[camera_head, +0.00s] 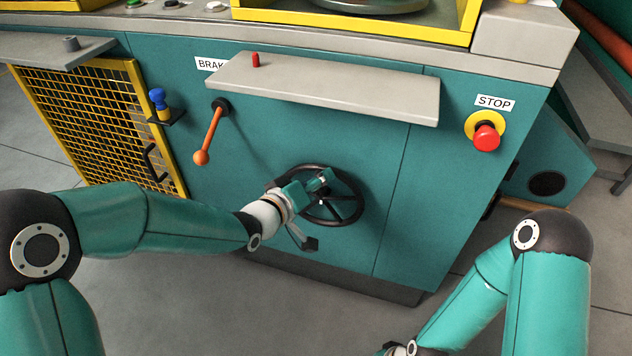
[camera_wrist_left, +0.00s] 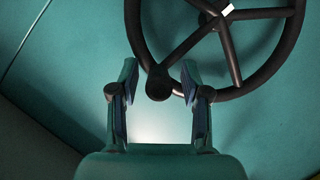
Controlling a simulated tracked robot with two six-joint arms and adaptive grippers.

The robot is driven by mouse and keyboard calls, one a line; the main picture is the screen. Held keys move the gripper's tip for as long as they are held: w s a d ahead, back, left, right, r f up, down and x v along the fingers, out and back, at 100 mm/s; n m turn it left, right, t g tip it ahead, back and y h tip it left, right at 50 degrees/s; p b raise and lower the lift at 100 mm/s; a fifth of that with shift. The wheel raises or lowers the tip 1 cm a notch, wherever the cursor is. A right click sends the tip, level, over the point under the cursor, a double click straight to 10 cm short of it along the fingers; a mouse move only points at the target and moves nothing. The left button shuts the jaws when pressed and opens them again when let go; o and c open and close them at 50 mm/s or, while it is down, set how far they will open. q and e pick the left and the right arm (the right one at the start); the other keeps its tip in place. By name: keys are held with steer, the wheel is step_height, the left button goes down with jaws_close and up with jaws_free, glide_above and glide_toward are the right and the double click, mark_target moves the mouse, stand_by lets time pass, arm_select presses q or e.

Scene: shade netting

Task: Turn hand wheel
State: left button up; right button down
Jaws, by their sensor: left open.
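The black hand wheel (camera_head: 345,207) is mounted on the teal front panel, below the grey shelf. It has several spokes, and in the left wrist view its rim (camera_wrist_left: 262,88) fills the upper right. A dark round knob or handle (camera_wrist_left: 159,84) on the rim lies between the fingertips of my left gripper (camera_wrist_left: 158,80). The left gripper is open, with a finger on each side of the knob; contact cannot be told. In the head view my left gripper (camera_head: 312,205) covers the wheel's left part. My right arm is at the lower right, its gripper not clearly visible.
An orange brake lever (camera_head: 211,135) is up and left of the wheel. A red stop button (camera_head: 486,136) is on the right of the panel. The grey shelf (camera_head: 330,92) juts out above the wheel. A yellow mesh guard (camera_head: 95,120) stands at left.

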arm_select(q)
jaws_close()
stand_by(0.3)
